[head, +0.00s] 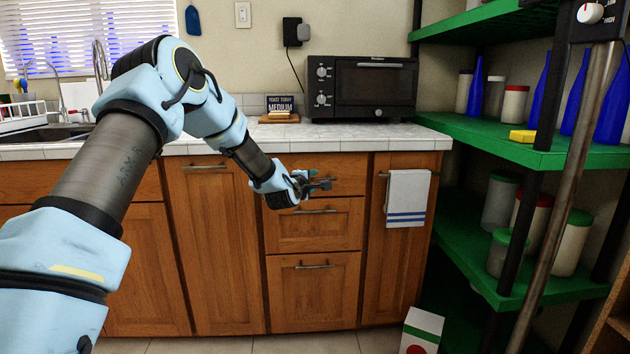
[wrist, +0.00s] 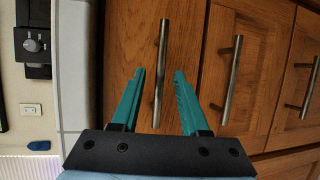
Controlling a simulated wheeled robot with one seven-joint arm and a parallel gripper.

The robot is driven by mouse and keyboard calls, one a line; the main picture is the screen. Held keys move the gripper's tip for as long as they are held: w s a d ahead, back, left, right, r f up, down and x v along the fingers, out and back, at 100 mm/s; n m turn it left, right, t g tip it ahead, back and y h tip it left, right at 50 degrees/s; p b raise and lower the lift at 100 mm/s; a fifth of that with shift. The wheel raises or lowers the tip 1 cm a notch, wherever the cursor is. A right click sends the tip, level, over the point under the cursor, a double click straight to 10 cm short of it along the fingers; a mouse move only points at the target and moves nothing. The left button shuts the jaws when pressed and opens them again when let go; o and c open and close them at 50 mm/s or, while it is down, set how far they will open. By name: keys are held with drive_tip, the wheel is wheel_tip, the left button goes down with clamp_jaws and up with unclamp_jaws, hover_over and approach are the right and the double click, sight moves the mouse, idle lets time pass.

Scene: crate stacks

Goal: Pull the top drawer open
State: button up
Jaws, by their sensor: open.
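The top drawer (head: 350,172) is a brown wooden front just under the white tiled countertop, and it looks shut. In the wrist view, its front (wrist: 192,45) is seen turned on its side, with a straight metal bar handle (wrist: 164,35). My gripper (head: 325,184) is at this drawer in the head view and partly hides its handle. In the wrist view, the open teal fingers of my gripper (wrist: 160,73) lie on either side of the handle, with a gap on both sides. I cannot tell how deep the fingers reach around the bar.
Below are a middle drawer (head: 314,228) and a bottom drawer (head: 312,292), each with a bar handle. A towel (head: 407,198) hangs on the cabinet door at the right. Green shelves (head: 480,135) stand further right. A carton (head: 421,332) is on the floor.

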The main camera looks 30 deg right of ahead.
drive_tip(key=shift+x, duration=1.05)
clamp_jaws()
idle(0.7)
